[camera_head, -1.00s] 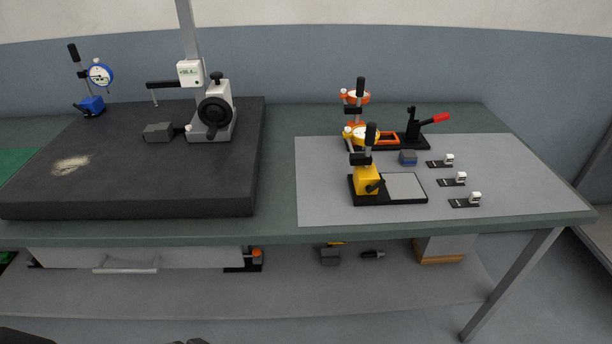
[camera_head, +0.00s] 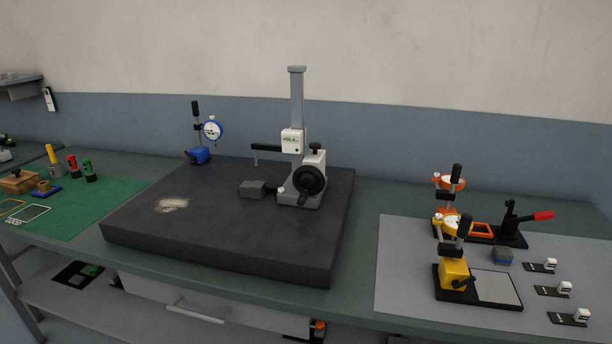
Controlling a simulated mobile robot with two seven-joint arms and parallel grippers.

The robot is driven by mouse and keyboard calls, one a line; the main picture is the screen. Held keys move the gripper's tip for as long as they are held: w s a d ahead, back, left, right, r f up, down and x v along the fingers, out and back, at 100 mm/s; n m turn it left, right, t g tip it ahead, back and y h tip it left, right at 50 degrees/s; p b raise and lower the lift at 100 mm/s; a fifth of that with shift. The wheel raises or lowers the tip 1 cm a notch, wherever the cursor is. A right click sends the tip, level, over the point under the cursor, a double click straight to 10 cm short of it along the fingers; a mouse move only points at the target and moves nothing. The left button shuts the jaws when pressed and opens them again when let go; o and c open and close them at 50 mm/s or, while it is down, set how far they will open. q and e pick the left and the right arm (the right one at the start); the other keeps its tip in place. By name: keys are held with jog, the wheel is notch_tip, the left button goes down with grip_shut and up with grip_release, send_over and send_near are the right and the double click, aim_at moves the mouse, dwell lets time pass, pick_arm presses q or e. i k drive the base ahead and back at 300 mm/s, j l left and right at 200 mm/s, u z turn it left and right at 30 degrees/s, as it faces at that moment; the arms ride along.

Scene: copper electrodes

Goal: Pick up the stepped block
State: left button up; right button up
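A dark grey block (camera_head: 252,189) lies on the black surface plate (camera_head: 222,258), just left of the height gauge's base and under its probe arm. It may be the stepped block, but its steps are too small to make out. A smaller block with a grey top and blue lower part (camera_head: 502,256) sits on the grey mat at the right, in front of the red-handled clamp. Neither of my grippers shows in this view.
A tall height gauge (camera_head: 309,182) and a blue-based dial indicator (camera_head: 200,155) stand on the plate. Yellow (camera_head: 454,275) and orange (camera_head: 450,183) gauge stands occupy the grey mat (camera_head: 405,290). A green mat (camera_head: 90,205) with small tools lies left.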

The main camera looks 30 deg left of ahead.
aim_at(256, 189)
jog(key=u, duration=1.25)
